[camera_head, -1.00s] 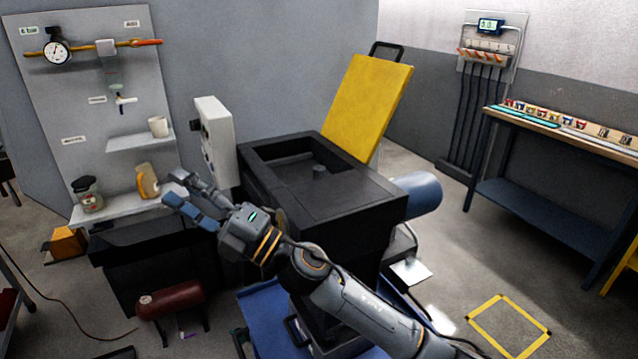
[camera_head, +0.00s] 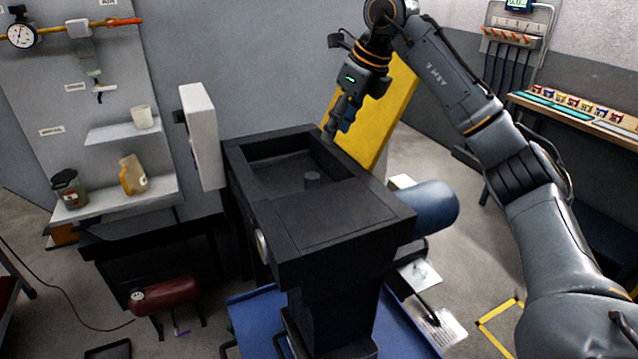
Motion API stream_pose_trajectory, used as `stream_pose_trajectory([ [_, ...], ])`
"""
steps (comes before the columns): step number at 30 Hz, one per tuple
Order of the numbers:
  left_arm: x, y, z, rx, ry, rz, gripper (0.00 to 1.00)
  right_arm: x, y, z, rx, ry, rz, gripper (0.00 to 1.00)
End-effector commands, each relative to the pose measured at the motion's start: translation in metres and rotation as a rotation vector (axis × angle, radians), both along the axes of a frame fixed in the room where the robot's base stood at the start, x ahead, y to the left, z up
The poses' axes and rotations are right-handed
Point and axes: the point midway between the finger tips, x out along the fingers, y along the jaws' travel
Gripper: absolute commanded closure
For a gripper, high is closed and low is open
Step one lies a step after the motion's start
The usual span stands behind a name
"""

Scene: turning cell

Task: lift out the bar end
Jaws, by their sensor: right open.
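A short dark grey cylinder, seemingly the bar end (camera_head: 312,180), stands upright in the sunken tray of the black machine (camera_head: 330,222). Its lower part is hard to tell from the dark floor of the recess. My right gripper (camera_head: 334,128) hangs above the machine's back right edge, fingers pointing down. It is open, with nothing seen between its fingers, and is apart from the bar end, above and behind it in the picture. My left gripper is not in view.
A yellow raised lid (camera_head: 385,118) stands behind the machine, partly behind my gripper. A white control box (camera_head: 200,135) stands at the left of the recess. A blue cylinder (camera_head: 430,207) sticks out at the right. The recess is open from above.

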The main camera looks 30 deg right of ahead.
Motion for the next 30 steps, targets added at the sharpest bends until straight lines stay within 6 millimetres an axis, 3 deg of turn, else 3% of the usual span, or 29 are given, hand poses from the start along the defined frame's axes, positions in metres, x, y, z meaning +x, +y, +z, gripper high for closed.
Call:
stream_pose_trajectory([
  [6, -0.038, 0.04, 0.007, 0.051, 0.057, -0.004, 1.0, 0.014, 0.009, -0.042, 0.001, 0.006, 0.004, 0.58],
  [10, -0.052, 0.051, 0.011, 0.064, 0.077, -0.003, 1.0, 0.022, 0.012, -0.059, 0.001, 0.003, 0.003, 0.58],
  [16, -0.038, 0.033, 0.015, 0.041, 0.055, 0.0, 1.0, 0.026, 0.015, -0.072, 0.002, 0.002, 0.004, 0.58],
  [21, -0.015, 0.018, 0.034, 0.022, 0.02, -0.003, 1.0, 0.035, 0.02, -0.091, 0.003, 0.006, 0.005, 0.58],
  [25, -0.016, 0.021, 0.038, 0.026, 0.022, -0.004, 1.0, 0.041, 0.022, -0.109, 0.004, 0.003, 0.004, 0.58],
  [30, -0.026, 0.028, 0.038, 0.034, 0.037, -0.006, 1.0, 0.044, 0.023, -0.118, 0.003, 0.0, 0.003, 0.58],
])
